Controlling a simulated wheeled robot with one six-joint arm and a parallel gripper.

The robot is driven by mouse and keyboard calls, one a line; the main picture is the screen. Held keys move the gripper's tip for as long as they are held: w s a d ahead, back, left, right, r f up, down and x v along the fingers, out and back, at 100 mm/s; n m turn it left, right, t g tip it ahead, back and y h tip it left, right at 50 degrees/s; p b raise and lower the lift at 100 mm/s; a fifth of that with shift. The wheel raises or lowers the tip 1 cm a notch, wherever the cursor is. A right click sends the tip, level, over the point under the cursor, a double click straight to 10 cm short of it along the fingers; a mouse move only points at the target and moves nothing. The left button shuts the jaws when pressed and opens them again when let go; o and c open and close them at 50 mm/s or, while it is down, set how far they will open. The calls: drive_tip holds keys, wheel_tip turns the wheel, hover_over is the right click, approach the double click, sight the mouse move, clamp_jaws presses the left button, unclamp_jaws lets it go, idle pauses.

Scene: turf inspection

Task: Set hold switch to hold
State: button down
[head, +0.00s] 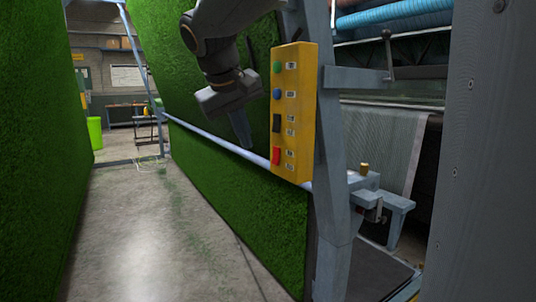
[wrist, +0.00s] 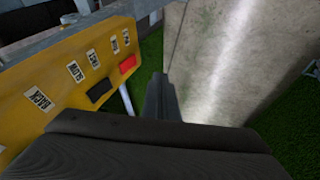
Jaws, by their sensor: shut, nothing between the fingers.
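A yellow control box (head: 294,140) is mounted on a grey post. Its face carries a green button, a blue button, a black rocker switch (head: 276,124) and, lowest, a red rocker switch (head: 276,157). The wrist view shows the black rocker (wrist: 99,90) and the red rocker (wrist: 128,65), with small labels beside them. The two labels nearest the red rocker are too small to read, and I cannot tell which way it is set. My gripper (head: 242,132) is shut and empty, left of the box and apart from it. Its fingers (wrist: 161,97) point down past the panel.
A green turf sheet (head: 220,180) hangs behind the box, crossed by a pale rail (head: 215,139). Another turf wall (head: 35,100) stands at the left. The concrete floor (head: 150,230) between them is clear. A crank handle (head: 388,55) and machine frame lie right of the box.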

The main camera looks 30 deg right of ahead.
sight(276, 155)
drive_tip(key=shift+w+d+r, duration=0.1)
drive_tip(key=shift+d+r, duration=0.05)
drive_tip(key=shift+r, duration=0.45)
drive_tip(key=shift+d+r, duration=0.15)
drive_tip(key=shift+r, duration=0.4)
drive_tip(key=w+d+f+p, duration=0.3)
drive_tip(key=w+d+f, duration=0.1)
drive_tip(key=d+f, duration=0.4)
drive_tip(key=shift+d+f, duration=0.15)
drive_tip(key=shift+f, duration=0.25)
